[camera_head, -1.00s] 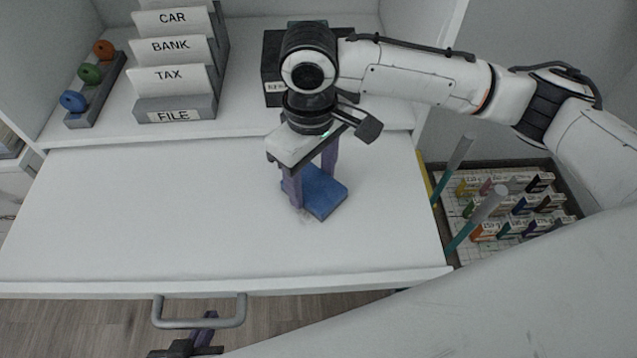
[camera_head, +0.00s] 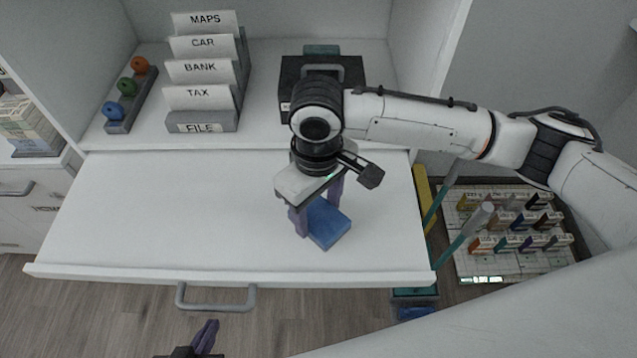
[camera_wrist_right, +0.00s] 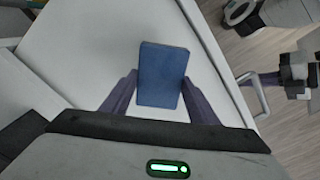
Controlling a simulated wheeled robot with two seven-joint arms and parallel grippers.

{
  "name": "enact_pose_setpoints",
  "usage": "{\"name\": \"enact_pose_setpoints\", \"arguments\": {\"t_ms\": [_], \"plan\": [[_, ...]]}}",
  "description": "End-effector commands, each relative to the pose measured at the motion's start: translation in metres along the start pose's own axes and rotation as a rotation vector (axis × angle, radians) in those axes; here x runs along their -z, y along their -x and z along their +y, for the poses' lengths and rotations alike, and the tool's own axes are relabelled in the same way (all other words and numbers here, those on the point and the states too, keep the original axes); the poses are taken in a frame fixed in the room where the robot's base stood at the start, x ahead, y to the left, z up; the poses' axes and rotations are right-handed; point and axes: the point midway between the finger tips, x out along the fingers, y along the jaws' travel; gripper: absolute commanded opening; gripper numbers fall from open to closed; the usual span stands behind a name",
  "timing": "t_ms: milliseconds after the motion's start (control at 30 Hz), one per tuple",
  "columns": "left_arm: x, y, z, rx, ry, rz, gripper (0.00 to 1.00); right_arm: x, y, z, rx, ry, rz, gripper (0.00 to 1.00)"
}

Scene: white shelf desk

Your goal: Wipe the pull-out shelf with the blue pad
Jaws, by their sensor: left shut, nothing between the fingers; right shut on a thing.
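The white pull-out shelf (camera_head: 170,217) extends from the desk and also fills much of the right wrist view (camera_wrist_right: 88,50). The blue pad (camera_head: 327,224) is on the shelf's right half. My right gripper (camera_head: 318,222) is above the shelf with its purple fingers shut on the pad; the wrist view shows one finger on each side of the pad (camera_wrist_right: 162,72). The pad appears to lie on the shelf surface. My left gripper (camera_head: 206,338) is shut and empty, below and in front of the shelf's grey handle (camera_head: 216,307).
A file holder (camera_head: 209,126), a rack of colored rings (camera_head: 117,127) and a black box (camera_head: 290,75) stand behind the shelf. A tray of small colored boxes (camera_head: 510,235) and bluish rods (camera_head: 462,235) are at the right. The shelf's left half is clear.

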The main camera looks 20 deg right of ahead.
Motion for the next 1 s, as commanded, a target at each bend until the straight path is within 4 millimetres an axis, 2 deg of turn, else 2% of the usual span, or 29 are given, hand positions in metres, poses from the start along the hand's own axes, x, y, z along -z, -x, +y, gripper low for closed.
{"name": "enact_pose_setpoints", "arguments": {"t_ms": [33,367,633,1000], "plan": [[0.008,0.007,0.000,0.001,0.000,0.003,0.00,0.000,0.009,0.000,0.000,0.000,0.001,0.33],[0.028,0.027,0.002,0.001,0.000,0.003,0.00,0.001,0.032,-0.001,0.001,0.002,0.002,0.33],[0.026,0.027,0.003,0.000,-0.001,-0.001,0.00,0.004,0.049,-0.003,0.001,0.010,0.004,0.33],[0.024,0.027,0.003,-0.001,-0.001,-0.005,0.00,0.004,0.051,-0.003,0.001,0.010,0.004,0.33]]}}
